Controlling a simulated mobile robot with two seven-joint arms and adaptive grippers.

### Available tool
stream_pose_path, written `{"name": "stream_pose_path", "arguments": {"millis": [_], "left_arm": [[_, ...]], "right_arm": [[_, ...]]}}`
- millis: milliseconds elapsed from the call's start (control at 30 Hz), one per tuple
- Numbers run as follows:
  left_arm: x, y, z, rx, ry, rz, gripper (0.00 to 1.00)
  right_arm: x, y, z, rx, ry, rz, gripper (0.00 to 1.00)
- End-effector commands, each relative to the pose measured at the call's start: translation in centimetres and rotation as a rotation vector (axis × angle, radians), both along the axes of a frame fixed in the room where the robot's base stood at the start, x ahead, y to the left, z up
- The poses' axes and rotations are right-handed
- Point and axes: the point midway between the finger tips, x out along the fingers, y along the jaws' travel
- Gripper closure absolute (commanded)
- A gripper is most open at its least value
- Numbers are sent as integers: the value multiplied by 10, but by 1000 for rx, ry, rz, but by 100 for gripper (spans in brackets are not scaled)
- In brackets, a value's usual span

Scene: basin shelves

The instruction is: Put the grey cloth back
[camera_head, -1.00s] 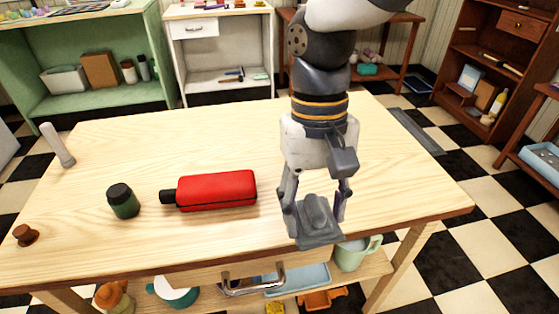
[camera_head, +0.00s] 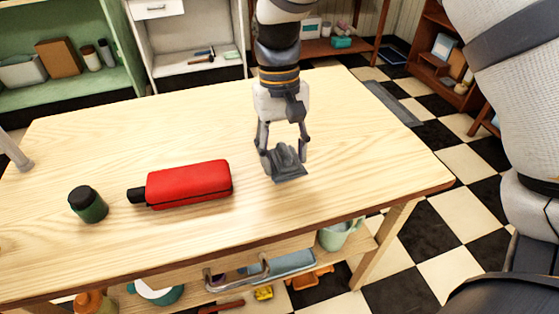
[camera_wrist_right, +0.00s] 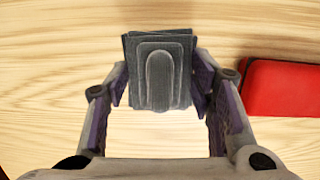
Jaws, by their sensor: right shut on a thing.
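The grey cloth (camera_head: 290,173) is a small folded square with a raised, rounded fold on top. My right gripper (camera_head: 284,158) is shut on it and holds it over the right half of the wooden table (camera_head: 345,130). In the right wrist view the cloth (camera_wrist_right: 158,75) sits between the fingertips. I cannot tell whether its underside touches the table. My left gripper is not in view.
A red case (camera_head: 188,185) and a dark green jar (camera_head: 88,204) stand left of the cloth. A grey cylinder (camera_head: 14,152) is at the left edge. A lower shelf holds a mug (camera_head: 338,234) and a blue tray (camera_head: 285,264). The table's right part is clear.

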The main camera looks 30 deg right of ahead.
Motion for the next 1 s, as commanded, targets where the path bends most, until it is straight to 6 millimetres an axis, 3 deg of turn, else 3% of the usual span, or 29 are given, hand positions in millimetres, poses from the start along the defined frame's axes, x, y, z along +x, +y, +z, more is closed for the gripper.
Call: {"name": "stream_pose_path", "arguments": {"millis": [300,667,700,733,767,1000], "left_arm": [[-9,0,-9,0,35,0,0],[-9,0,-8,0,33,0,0],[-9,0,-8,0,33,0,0],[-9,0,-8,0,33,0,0],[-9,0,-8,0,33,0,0],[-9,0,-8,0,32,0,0]], "right_arm": [[10,-7,-45,1,5,-2,77],[10,-6,-48,1,-1,-2,77],[10,-6,-48,1,-1,-2,42],[10,-6,-48,1,-1,-2,35],[10,-6,-48,1,-1,-2,31],[10,-6,-47,1,-1,-2,31]]}}
